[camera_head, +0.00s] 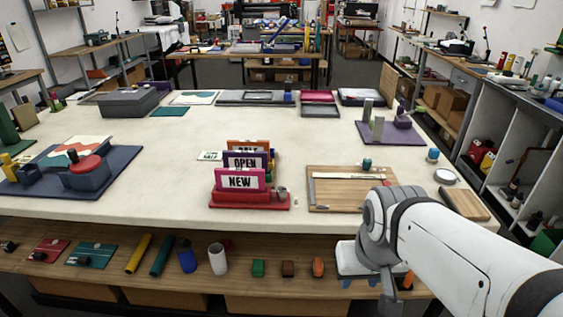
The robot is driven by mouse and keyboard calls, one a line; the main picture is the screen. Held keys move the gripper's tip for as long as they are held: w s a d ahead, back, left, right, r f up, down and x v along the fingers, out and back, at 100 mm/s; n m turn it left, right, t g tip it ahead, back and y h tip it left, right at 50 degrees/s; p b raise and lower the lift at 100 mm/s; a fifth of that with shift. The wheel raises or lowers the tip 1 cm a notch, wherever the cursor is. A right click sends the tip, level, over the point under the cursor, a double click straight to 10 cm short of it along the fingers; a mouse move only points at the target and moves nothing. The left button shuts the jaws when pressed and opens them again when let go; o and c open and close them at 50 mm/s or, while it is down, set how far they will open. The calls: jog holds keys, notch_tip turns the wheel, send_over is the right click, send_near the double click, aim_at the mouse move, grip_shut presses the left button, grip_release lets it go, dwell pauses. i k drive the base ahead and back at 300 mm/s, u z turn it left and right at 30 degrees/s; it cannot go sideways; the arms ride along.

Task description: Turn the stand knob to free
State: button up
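A sign stand with a red base (248,203) stands near the front edge of the table, left of my arm. It holds several upright cards, with a pink-framed NEW card (240,181) in front of a purple OPEN card (247,162). A small greyish knob (281,193) sits at the right end of the red base. Which way it is turned is too small to tell. My gripper (372,275) is at the right, low by the table's front edge and well apart from the stand. My wrist partly hides it, and its opening is unclear.
A wooden board (335,200) with a metal strip lies between the stand and my arm. A blue mat (115,183) with a red-topped block lies at left. A lower shelf (210,285) holds several small items. The table between mat and stand is clear.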

aim_at(280, 191)
jog(key=u, duration=0.15)
jog(key=i, duration=0.85)
jog(key=z, duration=0.2)
